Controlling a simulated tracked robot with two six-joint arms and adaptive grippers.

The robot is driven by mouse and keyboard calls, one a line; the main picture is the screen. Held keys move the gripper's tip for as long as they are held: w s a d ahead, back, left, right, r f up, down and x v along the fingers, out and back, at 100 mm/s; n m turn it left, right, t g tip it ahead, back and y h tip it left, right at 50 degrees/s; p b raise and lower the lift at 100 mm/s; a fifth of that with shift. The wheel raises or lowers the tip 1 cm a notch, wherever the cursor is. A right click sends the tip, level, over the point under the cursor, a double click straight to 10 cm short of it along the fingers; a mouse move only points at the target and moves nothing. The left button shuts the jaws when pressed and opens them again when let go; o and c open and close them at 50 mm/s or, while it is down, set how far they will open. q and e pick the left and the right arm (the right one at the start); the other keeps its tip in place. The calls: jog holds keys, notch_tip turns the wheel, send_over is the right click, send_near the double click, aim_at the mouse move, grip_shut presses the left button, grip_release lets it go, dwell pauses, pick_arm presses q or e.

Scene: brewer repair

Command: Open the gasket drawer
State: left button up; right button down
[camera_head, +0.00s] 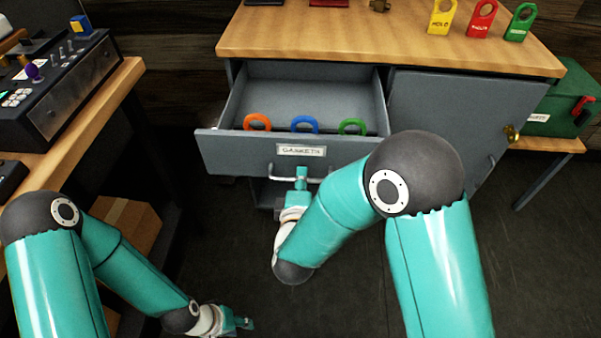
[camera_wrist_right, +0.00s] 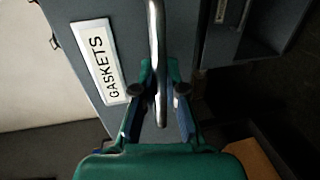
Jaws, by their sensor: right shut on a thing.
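The grey gasket drawer (camera_head: 235,150) stands pulled out from the cabinet in the head view, its inside showing. Its front bears a "GASKETS" label (camera_head: 301,150), which also shows in the right wrist view (camera_wrist_right: 104,62). An orange gasket (camera_head: 257,121), a blue gasket (camera_head: 305,123) and a green gasket (camera_head: 352,126) show inside the drawer. My right gripper (camera_head: 300,180) is at the drawer's bar handle (camera_wrist_right: 157,45). In the right wrist view its fingers (camera_wrist_right: 159,95) are shut around the bar. My left gripper (camera_head: 243,323) is low at the bottom left, away from the drawer; its finger gap is unclear.
The wooden cabinet top (camera_head: 380,40) carries yellow, red and green tags (camera_head: 482,18). A cabinet door (camera_head: 460,115) with a brass lock is right of the drawer. A control panel (camera_head: 60,80) sits on the left bench. A green box (camera_head: 565,105) stands at right. Dark floor lies in front.

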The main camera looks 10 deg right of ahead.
pick_arm(q)
jog(key=shift+s+d, duration=0.15)
jog(key=shift+s, duration=0.2)
pick_arm(e)
jog(key=shift+s+d+f, duration=0.1)
jog(key=shift+s+f, duration=0.15)
jog(key=shift+s, duration=0.5)
jog(key=c, duration=1.2)
grip_release()
jog(key=shift+r, duration=0.1)
pick_arm(q)
jog(key=shift+d, duration=0.1)
pick_arm(e)
jog(key=v, duration=0.7)
jog(key=shift+s, duration=0.15)
